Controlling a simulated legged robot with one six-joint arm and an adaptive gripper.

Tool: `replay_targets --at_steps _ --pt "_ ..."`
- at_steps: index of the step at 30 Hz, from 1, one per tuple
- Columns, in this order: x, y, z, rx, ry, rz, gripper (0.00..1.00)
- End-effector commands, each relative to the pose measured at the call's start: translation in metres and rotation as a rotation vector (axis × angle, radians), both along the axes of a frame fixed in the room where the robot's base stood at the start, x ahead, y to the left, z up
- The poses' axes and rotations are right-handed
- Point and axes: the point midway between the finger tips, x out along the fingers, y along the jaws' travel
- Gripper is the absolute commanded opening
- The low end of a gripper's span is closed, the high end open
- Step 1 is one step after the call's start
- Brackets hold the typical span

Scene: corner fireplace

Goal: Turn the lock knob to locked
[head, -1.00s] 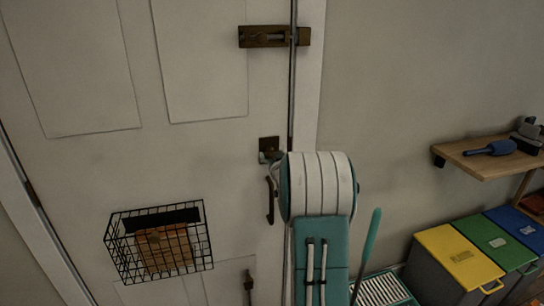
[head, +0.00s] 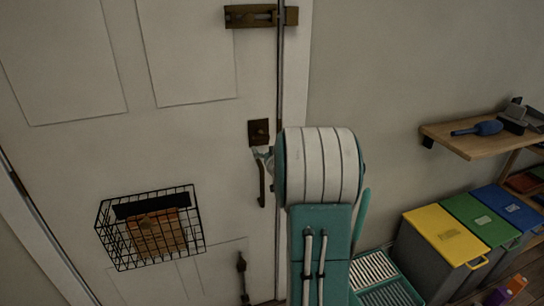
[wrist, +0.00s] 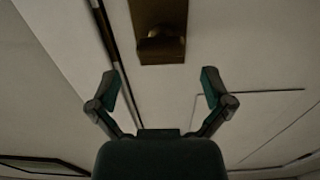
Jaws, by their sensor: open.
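The white door fills the left of the head view. Its lock is a dark brown plate (head: 259,131) at the door's right edge, above a dark pull handle (head: 262,185). In the wrist view a brown plate (wrist: 172,14) with a rounded knob (wrist: 160,46) stands at the top, beyond my fingertips. My gripper (wrist: 159,88) is open, with nothing between its fingers. In the head view my gripper (head: 262,154) shows just below the lock plate, partly hidden by my arm. The knob's turn position cannot be told.
A sliding bolt (head: 262,16) sits higher on the door. A wire basket (head: 150,232) hangs on the door at left, and a lower latch (head: 242,277) is below. At right are a wooden shelf (head: 478,143) and yellow (head: 443,236), green and blue bins.

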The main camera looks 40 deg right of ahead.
Motion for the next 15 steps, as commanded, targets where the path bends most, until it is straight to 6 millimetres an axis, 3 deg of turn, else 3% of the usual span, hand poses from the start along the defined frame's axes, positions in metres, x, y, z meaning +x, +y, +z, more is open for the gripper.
replay_targets --at_steps 6,15 --pt "-0.037 0.018 -0.001 0.001 0.002 -0.002 1.00" --pt "-0.053 0.026 -0.002 0.001 0.003 0.000 1.00"
